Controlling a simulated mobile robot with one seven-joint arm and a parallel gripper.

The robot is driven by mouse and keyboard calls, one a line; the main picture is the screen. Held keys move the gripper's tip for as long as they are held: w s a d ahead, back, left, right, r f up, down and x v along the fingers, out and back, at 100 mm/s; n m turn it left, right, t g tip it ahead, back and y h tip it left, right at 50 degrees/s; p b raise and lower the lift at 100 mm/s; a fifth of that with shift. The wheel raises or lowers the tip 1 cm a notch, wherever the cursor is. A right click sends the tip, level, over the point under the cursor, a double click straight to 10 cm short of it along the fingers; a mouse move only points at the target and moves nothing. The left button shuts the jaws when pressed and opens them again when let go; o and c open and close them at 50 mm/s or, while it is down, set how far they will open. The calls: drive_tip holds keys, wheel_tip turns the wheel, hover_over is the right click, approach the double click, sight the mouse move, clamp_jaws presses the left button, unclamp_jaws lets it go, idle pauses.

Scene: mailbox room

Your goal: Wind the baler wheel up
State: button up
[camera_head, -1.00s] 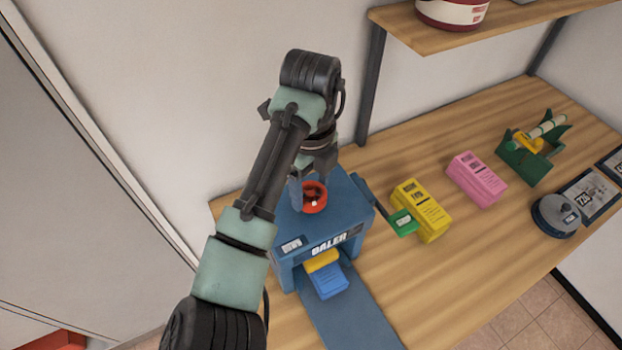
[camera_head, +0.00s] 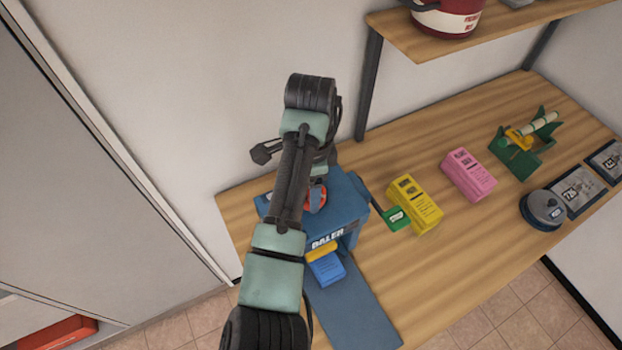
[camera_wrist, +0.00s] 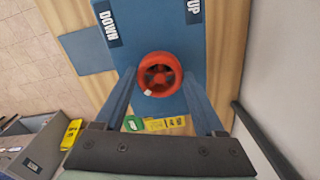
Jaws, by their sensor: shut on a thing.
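The blue baler (camera_head: 345,212) stands on the wooden bench, with its red wheel (camera_head: 318,200) on top, partly hidden behind my arm in the head view. In the wrist view the red wheel (camera_wrist: 175,65) sits between the two fingers of my gripper (camera_wrist: 159,76), which is shut on it. The baler's blue top carries a DOWN label (camera_wrist: 109,26) at the left and an UP label (camera_wrist: 194,10) at the right. A white mark shows on the wheel's lower left. The fingertips are hidden in the head view.
A yellow pack (camera_head: 416,204) and a pink pack (camera_head: 468,175) lie further right. A shelf (camera_head: 430,42) hangs above the bench.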

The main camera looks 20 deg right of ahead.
drive_tip(key=n+p, duration=0.2)
drive_tip(key=n, duration=0.2)
drive_tip(key=shift+r+n, duration=0.15)
drive_tip(key=shift+n, duration=0.15)
drive_tip(key=n+p, duration=0.3)
drive_tip(key=n, duration=0.2)
drive_tip(key=n+p, duration=0.1)
drive_tip(key=n, duration=0.4)
drive_tip(key=shift+n+p, duration=0.35)
drive_tip(key=shift+n, duration=0.05)
drive_tip(key=n+p, duration=0.1)
drive_tip(key=n, duration=0.4)
drive_tip(key=shift+d, duration=0.1)
drive_tip(key=n, duration=0.4)
drive_tip(key=shift+p, duration=0.35)
drive_tip(key=n, duration=0.4)
drive_tip(key=shift+n, duration=0.3)
drive_tip(key=n, duration=0.4)
drive_tip(key=shift+w+n, duration=0.1)
drive_tip(key=shift+n, duration=2)
